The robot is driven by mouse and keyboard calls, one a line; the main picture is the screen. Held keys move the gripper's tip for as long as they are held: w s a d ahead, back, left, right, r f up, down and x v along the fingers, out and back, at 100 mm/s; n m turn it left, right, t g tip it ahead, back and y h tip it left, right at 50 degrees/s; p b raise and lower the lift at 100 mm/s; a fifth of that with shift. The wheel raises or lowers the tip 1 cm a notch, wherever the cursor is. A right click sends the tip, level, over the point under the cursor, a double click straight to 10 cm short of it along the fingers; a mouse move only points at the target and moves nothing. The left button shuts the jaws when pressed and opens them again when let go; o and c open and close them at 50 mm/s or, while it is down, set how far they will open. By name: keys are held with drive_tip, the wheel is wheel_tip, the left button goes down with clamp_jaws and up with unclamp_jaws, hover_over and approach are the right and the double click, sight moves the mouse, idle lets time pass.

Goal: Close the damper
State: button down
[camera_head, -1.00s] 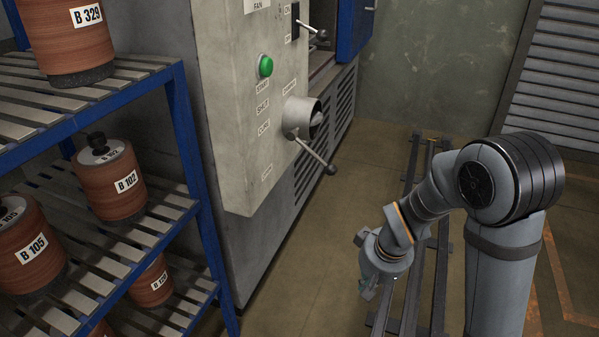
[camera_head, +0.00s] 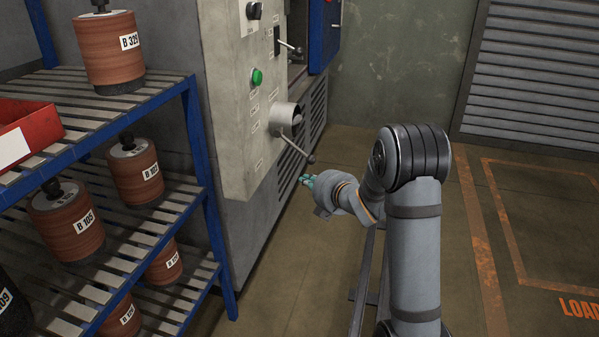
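The damper (camera_head: 284,115) is a short round grey housing on the front of the pale control panel. Its lever (camera_head: 295,146) slants down and to the right from it and ends in a dark knob (camera_head: 311,160). My gripper (camera_head: 305,181) is just below the knob in the picture, with its teal fingers pointing left toward the panel. I cannot tell whether it touches the lever, and its fingers are too small to tell open from shut. The small labels beside the damper are not readable now.
A green button (camera_head: 257,77) and a small switch lever (camera_head: 289,46) sit above the damper on the panel (camera_head: 232,110). A blue shelf rack (camera_head: 205,190) with reddish-brown rolls and a red bin (camera_head: 28,132) stands at the left. The floor at right is clear.

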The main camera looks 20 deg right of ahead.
sight(295, 147)
drive_tip(key=shift+n, duration=0.6)
drive_tip(key=w+d+f, duration=0.1)
drive_tip(key=w+d, duration=0.2)
drive_tip(key=w, duration=0.5)
drive_tip(key=shift+w+f, duration=0.3)
drive_tip(key=shift+f, duration=0.1)
